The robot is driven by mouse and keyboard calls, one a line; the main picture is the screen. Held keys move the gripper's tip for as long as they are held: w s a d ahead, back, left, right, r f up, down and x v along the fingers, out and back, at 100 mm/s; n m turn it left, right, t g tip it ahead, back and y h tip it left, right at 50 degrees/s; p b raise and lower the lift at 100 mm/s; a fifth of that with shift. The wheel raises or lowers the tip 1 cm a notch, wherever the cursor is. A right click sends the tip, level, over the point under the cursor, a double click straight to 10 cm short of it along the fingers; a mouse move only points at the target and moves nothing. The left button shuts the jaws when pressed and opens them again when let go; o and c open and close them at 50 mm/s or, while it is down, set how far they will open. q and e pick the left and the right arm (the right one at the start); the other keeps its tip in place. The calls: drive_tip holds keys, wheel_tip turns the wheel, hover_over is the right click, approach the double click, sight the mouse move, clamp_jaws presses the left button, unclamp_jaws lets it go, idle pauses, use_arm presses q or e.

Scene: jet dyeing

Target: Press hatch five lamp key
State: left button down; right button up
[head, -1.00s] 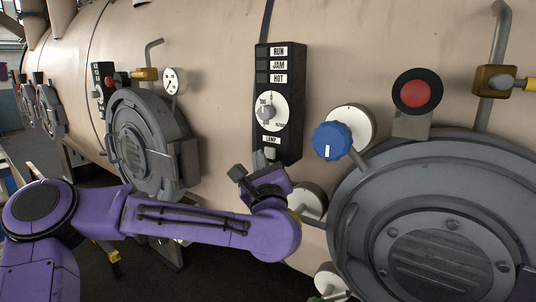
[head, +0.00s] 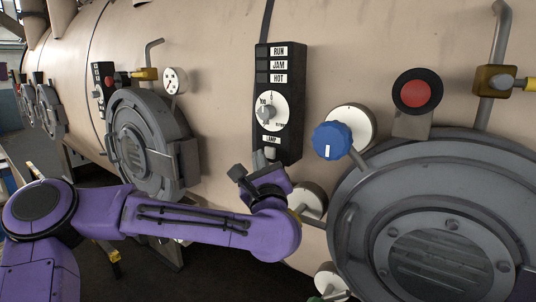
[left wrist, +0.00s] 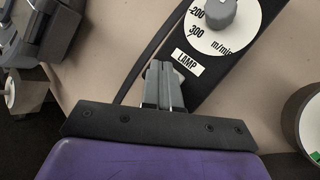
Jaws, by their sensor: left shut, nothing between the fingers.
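A black control panel (head: 291,125) on the tan vessel wall carries RUN, JAM and HOT labels, a white dial with a grey knob, and a LAMP label (head: 271,140). The LAMP label also shows in the left wrist view (left wrist: 188,62). The lamp key sits just below this label and is mostly hidden behind my fingertips; only a pale edge shows. My left gripper (head: 268,158) is shut and empty, with its tips at the panel's lower end. In the left wrist view its closed fingers (left wrist: 162,72) reach up to the label's lower edge. I cannot tell whether they touch the key.
A blue knob (head: 332,140) and a red button (head: 415,94) are to the right of the panel. A large round hatch (head: 440,240) fills the lower right, and another hatch (head: 147,145) is at left. A pressure gauge (head: 174,80) is beside it.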

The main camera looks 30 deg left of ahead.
use_arm(q)
drive_tip(key=shift+w, duration=0.1)
idle(0.5)
drive_tip(key=shift+w+b, duration=0.3)
drive_tip(key=shift+w, duration=0.05)
drive_tip(key=shift+w, duration=0.5)
idle(0.6)
drive_tip(key=shift+s+b, duration=1)
drive_tip(key=shift+b, duration=0.05)
